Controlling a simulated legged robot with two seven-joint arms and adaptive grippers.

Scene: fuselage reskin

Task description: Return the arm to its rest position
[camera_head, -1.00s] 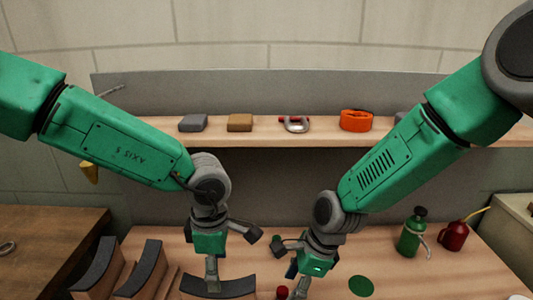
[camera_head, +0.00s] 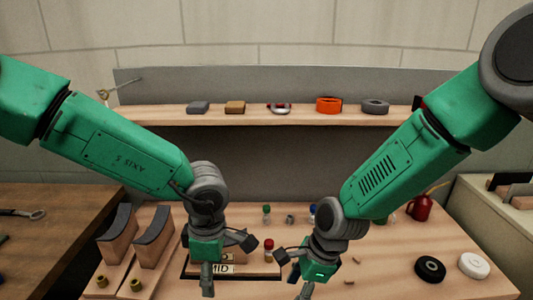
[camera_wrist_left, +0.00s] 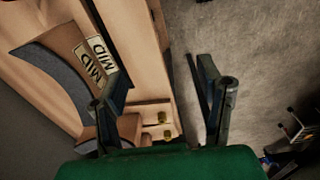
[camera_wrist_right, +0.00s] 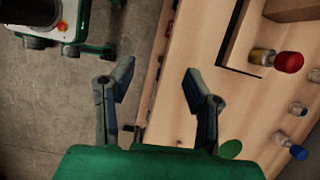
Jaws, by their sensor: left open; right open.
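My left gripper (camera_head: 207,288) hangs low over the front of the workbench in the head view, beside a tray labelled MID (camera_head: 245,269). In the left wrist view its two fingers (camera_wrist_left: 162,85) are apart with nothing between them. A wooden block with a dark curved top and MID labels (camera_wrist_left: 70,55) is left of the fingers. My right gripper (camera_head: 305,290) hangs over the front of the bench, right of the tray. Its fingers (camera_wrist_right: 157,80) are spread and empty in the right wrist view, over the bench edge and floor.
Two curved-top blocks (camera_head: 116,240) stand on the bench at left. A red-capped bottle (camera_head: 269,249) is between the grippers. A black roll (camera_head: 430,269), a white roll (camera_head: 473,266) and a red oil can (camera_head: 420,207) are at right. A shelf (camera_head: 300,116) runs behind.

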